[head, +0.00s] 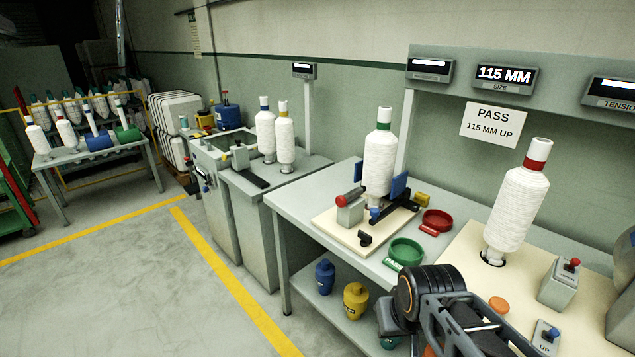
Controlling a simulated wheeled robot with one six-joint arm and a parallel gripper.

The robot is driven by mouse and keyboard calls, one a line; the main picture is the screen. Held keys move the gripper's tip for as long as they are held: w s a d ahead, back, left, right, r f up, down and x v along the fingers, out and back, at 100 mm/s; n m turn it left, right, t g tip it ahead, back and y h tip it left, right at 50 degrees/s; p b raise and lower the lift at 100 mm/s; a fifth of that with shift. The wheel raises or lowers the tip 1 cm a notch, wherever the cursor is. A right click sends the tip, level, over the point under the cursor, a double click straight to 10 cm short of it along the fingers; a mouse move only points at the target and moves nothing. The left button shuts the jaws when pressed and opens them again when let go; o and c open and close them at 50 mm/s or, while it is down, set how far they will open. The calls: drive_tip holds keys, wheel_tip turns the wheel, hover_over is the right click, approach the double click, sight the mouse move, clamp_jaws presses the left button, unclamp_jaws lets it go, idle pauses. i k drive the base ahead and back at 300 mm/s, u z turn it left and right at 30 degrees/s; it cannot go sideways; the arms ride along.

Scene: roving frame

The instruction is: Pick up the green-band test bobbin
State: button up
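The green-band test bobbin (380,165) is a tall white thread-wound bobbin with a green band near its top. It stands upright in a measuring fixture (326,232) on the bench, between blue pads. Its foot is partly hidden by the fixture. My gripper (474,328) shows at the bottom edge, in front of the bench, below and to the right of the bobbin and well apart from it. It is partly cut off by the frame, and its fingertips cannot be made out.
A red-band bobbin (518,205) stands upright on the cream board at right. A green dish (406,251) and a red dish (437,220) lie between the bobbins. A PASS sign (494,125) hangs behind. Two bobbins stand on the counter further left.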

sight(381, 145)
drive_tip(key=u, duration=0.1)
drive_tip(key=k, duration=0.4)
drive_tip(key=u, duration=1.4)
drive_tip(key=i, duration=1.3)
drive_tip(key=z, duration=0.6)
drive_tip(key=i, duration=0.85)
drive_tip(key=z, duration=0.9)
